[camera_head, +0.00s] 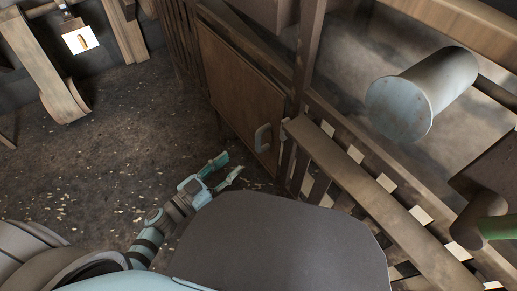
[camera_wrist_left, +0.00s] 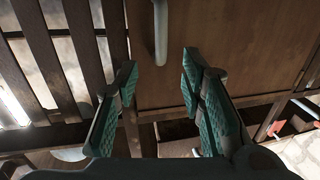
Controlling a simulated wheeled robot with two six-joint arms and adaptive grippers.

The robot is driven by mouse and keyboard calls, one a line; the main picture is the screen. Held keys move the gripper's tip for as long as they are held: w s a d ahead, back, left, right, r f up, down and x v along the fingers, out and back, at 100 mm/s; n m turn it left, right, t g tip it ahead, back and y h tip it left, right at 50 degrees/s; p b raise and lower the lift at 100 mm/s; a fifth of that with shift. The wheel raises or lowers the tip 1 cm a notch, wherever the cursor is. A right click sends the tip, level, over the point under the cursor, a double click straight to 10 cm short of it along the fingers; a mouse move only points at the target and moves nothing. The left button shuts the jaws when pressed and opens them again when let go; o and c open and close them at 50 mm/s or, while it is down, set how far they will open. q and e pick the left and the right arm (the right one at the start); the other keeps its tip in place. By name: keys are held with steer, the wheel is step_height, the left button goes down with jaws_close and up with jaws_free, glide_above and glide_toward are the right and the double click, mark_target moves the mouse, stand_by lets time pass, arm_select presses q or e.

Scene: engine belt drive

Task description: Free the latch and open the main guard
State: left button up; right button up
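The main guard appears to be the brown hinged-looking panel (camera_head: 240,90) in the head view, and it looks closed against its frame. A pale curved handle (camera_head: 262,138) sits near its lower right edge. My left gripper (camera_head: 229,166) is open and empty, left of and apart from the handle. In the left wrist view, the panel (camera_wrist_left: 230,40) fills the upper right. The handle (camera_wrist_left: 160,32) hangs just beyond the gap between my open fingers (camera_wrist_left: 158,76). A small pale piece (camera_head: 285,129) at the panel's right edge may be the latch; I cannot tell. My right gripper is not in view.
A slatted railing (camera_head: 345,165) runs right of the panel. A large grey cylinder (camera_head: 420,95) and a green-handled part (camera_head: 497,228) are at the right. Speckled dark floor (camera_head: 110,150) lies open on the left, with wooden beams (camera_head: 45,70) beyond.

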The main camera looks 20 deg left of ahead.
mark_target(256, 142)
arm_select(q)
steer(key=b+x, duration=0.1)
steer(key=x, duration=0.6)
steer(key=shift+w, duration=0.25)
steer(key=b+x, duration=0.1)
steer(key=x, duration=0.3)
steer(key=shift+w+d, duration=0.15)
steer(key=shift+w, duration=0.15)
steer(key=shift+w+d+b, duration=0.15)
steer(key=shift+w+b, duration=0.15)
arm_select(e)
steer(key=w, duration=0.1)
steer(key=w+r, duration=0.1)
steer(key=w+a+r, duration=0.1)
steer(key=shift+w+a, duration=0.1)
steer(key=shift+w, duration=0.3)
arm_select(q)
jaws_close()
